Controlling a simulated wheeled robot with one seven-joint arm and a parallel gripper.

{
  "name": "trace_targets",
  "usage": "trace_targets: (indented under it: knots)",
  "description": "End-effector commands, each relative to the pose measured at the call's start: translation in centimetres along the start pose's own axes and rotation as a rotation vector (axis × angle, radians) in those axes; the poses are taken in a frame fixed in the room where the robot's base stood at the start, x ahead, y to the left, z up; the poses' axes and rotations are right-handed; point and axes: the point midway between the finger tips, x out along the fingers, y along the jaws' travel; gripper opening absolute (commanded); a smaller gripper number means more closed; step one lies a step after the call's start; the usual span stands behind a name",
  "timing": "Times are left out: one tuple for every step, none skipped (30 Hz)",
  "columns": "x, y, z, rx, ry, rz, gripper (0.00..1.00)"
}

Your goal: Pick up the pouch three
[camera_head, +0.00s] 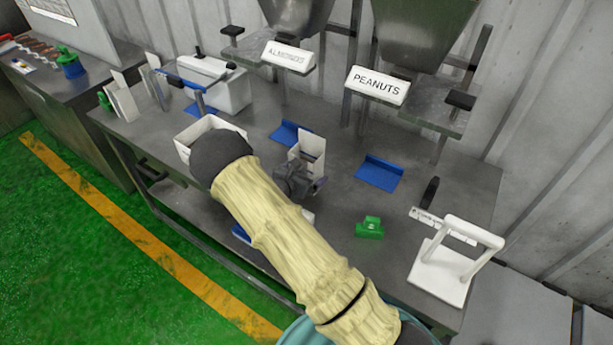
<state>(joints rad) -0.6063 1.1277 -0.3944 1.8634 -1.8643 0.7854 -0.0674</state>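A pale upright pouch or packet (311,143) stands on the grey metal table in the middle, just behind my gripper. I cannot read a number on it. My gripper (303,185) is dark and sits right at the lower front of this packet, overlapping it in the picture. My arm hides part of the view, so I cannot tell whether the fingers are open, shut or touching it. More pale upright packets (122,101) stand at the left end of the table.
An open white box (205,124) is partly behind my arm. Blue trays (380,173) lie under the ALMONDS and PEANUTS hoppers (418,30). A green object (369,228) and white stand (440,275) are at right. The table (335,215) is bare between them.

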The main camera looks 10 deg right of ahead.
Motion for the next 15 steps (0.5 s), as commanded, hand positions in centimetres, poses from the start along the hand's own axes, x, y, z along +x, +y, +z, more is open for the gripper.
trace_targets:
  knots:
    - [0.49,-0.03,0.06,0.000,0.001,-0.001,1.00]
    - [0.67,-0.04,0.04,0.001,0.001,-0.001,1.00]
    - [0.81,-0.02,0.01,0.001,0.001,0.000,1.00]
    - [0.85,-0.01,-0.01,0.000,0.001,0.000,1.00]
    - [0.86,0.00,-0.03,0.000,0.001,0.001,1.00]
    - [0.84,0.01,-0.04,0.000,0.001,0.001,1.00]
    - [0.84,0.01,-0.05,0.000,0.001,0.001,1.00]
    - [0.83,0.01,-0.05,0.000,0.001,0.001,1.00]
    - [0.83,0.00,-0.05,0.000,0.000,0.001,1.00]
    - [0.83,0.01,-0.05,0.000,0.000,0.001,1.00]
    - [0.82,0.01,-0.05,0.000,0.000,0.001,1.00]
    - [0.82,0.00,-0.05,0.000,0.000,0.001,1.00]
    - [0.82,0.01,-0.05,0.000,0.000,0.001,1.00]
    - [0.81,0.01,-0.04,0.000,0.000,0.001,1.00]
    - [0.81,0.01,-0.04,0.000,0.000,0.001,1.00]
